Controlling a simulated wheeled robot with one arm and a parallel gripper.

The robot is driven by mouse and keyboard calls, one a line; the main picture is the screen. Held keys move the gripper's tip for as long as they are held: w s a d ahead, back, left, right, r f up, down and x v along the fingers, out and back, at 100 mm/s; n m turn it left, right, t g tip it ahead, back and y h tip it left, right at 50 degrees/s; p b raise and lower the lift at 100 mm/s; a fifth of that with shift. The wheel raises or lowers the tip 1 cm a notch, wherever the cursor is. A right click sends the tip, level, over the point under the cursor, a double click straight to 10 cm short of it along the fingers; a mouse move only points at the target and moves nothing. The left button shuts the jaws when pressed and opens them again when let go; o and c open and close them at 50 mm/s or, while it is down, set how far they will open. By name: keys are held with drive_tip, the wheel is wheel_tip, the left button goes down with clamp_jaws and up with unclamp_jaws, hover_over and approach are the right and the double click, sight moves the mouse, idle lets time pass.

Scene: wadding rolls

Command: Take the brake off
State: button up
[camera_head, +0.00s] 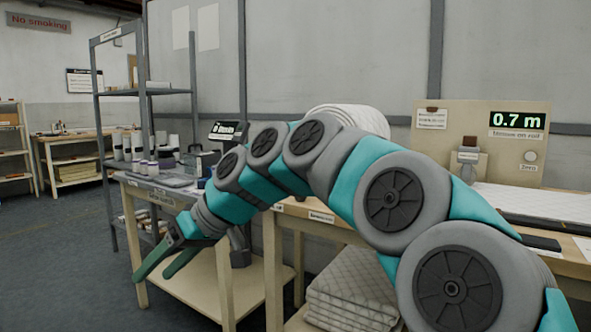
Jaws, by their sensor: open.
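No part is clearly marked as the brake from here. A tan panel (421,148) stands at the back right, with a small grey-and-brown fitting (468,157) on its front; I cannot tell whether this is the brake. A white wadding roll (352,114) lies behind my arm, which hides its lower part. My gripper (156,276) is open and empty at the lower left, pointing down in front of the left table, well apart from the panel and the roll.
The panel's display (517,120) reads 0.7 m, above a round Zero button (531,156). White quilted sheet (535,203) lies on the right bench. Folded grey quilted pads (350,290) are stacked below. The left table (205,262) holds several bottles and a small screen (228,131). Floor at left is clear.

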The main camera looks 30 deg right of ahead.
drive_tip(key=w+d+r+t+y, duration=0.1)
drive_tip(key=w+d+r+t, duration=0.2)
drive_tip(key=w+d+r, duration=0.45)
drive_tip(key=w+d+r+t, duration=0.3)
drive_tip(key=w+d+r, duration=0.15)
drive_tip(key=d, duration=0.55)
drive_tip(key=s+d+r+m+t+h, duration=0.1)
drive_tip(key=d+r+t+h, duration=0.15)
drive_tip(key=d, duration=1.05)
drive_tip(key=s+d+r+m+t+h, duration=0.1)
drive_tip(key=d+r+m+t+h, duration=0.2)
drive_tip(key=d, duration=1)
drive_tip(key=shift+f+n+y+b, duration=0.55)
drive_tip(key=shift+f+n+b, duration=0.1)
drive_tip(key=shift+f, duration=3.45)
drive_tip(key=shift+t, duration=0.45)
drive_tip(key=shift+d+p+x, duration=0.1)
drive_tip(key=shift+p+x, duration=0.3)
drive_tip(key=shift+x, duration=1.35)
drive_tip(key=shift+d+p+x, duration=0.15)
drive_tip(key=shift+p+x, duration=0.2)
drive_tip(key=shift+x, duration=1.45)
drive_tip(key=shift+f, duration=0.1)
clamp_jaws()
